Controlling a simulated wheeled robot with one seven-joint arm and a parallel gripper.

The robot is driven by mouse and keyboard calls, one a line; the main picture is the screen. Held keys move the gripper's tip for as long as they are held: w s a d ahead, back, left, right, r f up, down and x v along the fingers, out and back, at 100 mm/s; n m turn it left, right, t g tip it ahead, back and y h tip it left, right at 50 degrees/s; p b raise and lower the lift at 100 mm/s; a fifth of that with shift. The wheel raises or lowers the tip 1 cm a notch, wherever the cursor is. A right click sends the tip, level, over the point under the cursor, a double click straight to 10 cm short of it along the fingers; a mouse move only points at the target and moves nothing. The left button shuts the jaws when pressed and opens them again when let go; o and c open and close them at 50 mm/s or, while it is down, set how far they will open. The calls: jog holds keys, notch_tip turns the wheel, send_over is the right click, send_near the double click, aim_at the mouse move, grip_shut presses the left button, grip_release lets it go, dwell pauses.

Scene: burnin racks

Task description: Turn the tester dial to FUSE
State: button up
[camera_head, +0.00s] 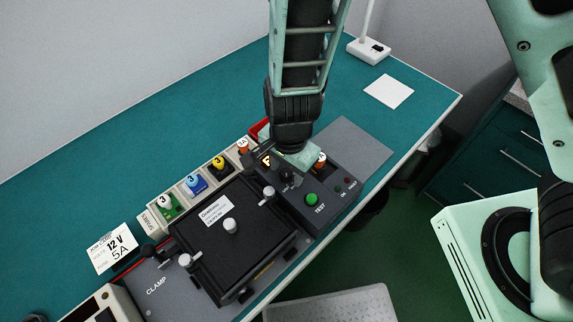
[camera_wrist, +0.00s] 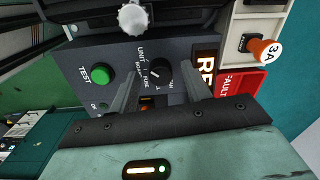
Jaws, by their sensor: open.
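The tester (camera_head: 317,195) is a dark grey box on the bench, with a green TEST button (camera_head: 311,199), which also shows in the wrist view (camera_wrist: 100,75). Its black dial (camera_wrist: 160,71) has printed positions around it, including UNIT and FUSE. The white mark on the dial is too small to read its setting surely. My gripper (camera_wrist: 163,78) is open and over the tester, pointing down at the dial. In the wrist view its two grey fingers stand left and right of the dial; I cannot tell whether they touch it. My gripper partly hides the tester in the head view.
A black clamp fixture (camera_head: 238,254) with pale knobs stands left of the tester. A tray of numbered fuses (camera_head: 195,184) runs behind it. A red FAULT bin (camera_wrist: 238,84) lies beside the tester. A grey mat (camera_head: 352,147) to the right is bare. A 12 V 5A card (camera_head: 113,248) lies left.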

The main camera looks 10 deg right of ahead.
jog(key=c, duration=1)
jog(key=shift+n, duration=0.3)
jog(key=n, duration=0.2)
jog(key=shift+n, duration=0.3)
jog(key=n, duration=0.4)
jog(key=shift+w+n, duration=0.1)
jog(key=shift+n, duration=0.2)
jog(key=n, duration=0.4)
jog(key=shift+g, duration=0.3)
jog(key=shift+n+b, duration=0.3)
jog(key=shift+n, duration=1.8)
